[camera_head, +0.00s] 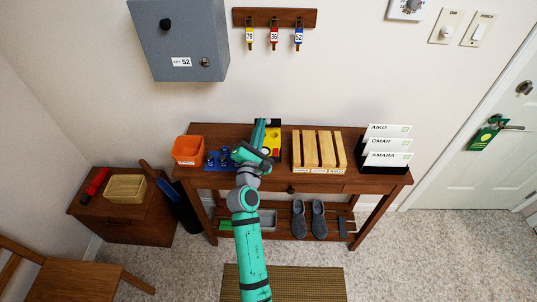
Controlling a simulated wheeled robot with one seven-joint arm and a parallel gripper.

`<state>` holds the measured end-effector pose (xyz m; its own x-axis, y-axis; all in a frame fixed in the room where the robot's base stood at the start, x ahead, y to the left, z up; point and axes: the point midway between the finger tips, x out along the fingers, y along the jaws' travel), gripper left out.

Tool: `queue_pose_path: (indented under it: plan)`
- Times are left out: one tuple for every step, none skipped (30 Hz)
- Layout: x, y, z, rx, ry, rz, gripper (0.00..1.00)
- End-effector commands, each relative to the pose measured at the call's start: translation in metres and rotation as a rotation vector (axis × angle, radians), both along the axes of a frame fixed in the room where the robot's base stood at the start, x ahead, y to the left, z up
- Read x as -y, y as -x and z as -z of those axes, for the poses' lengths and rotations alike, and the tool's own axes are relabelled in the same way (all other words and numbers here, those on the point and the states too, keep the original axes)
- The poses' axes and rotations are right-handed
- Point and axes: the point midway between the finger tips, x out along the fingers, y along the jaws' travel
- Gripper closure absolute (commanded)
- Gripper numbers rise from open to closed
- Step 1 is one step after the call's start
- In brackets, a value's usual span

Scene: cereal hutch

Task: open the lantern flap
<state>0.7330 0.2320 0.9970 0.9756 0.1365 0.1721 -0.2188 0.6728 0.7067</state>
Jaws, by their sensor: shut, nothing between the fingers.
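No part is clearly recognisable as a lantern flap. A yellow and black item with a red spot (273,144) lies at the back of the wooden table, and it may be the lantern. My arm and gripper partly cover its left side. My gripper (260,125) is shut and empty over the back of the table, at the left edge of this item. I cannot tell whether it touches the item.
An orange bin (188,150) and small blue items (218,159) stand left of my arm. A slatted wooden rack (318,150) and a name-card holder (388,148) stand right. A grey wall box (180,40) and hanging key tags (274,36) are above the table.

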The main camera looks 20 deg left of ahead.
Motion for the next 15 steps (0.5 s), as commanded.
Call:
queue_pose_path:
  plan:
    - [-0.001,-0.004,-0.005,0.001,0.000,0.001,1.00]
    - [-0.002,-0.007,-0.008,0.001,-0.001,0.001,1.00]
    - [-0.003,-0.011,-0.011,0.002,-0.001,0.001,1.00]
    - [-0.004,-0.013,-0.013,0.001,0.000,0.001,1.00]
    - [-0.005,-0.016,-0.015,0.001,0.000,0.001,1.00]
    - [-0.006,-0.019,-0.018,0.002,0.001,0.001,1.00]
    - [-0.006,-0.021,-0.019,0.001,0.001,0.001,1.00]
    - [-0.006,-0.023,-0.020,0.000,0.000,0.001,1.00]
    - [-0.006,-0.024,-0.020,-0.001,0.000,0.002,1.00]
    - [-0.006,-0.025,-0.021,-0.001,0.000,0.002,1.00]
    - [-0.007,-0.026,-0.021,-0.001,0.000,0.002,1.00]
    - [-0.007,-0.026,-0.021,-0.001,0.000,0.002,1.00]
    - [-0.007,-0.026,-0.021,-0.002,0.000,0.003,1.00]
    - [-0.006,-0.027,-0.021,-0.001,0.000,0.003,1.00]
    - [-0.005,-0.027,-0.021,-0.002,-0.001,0.006,1.00]
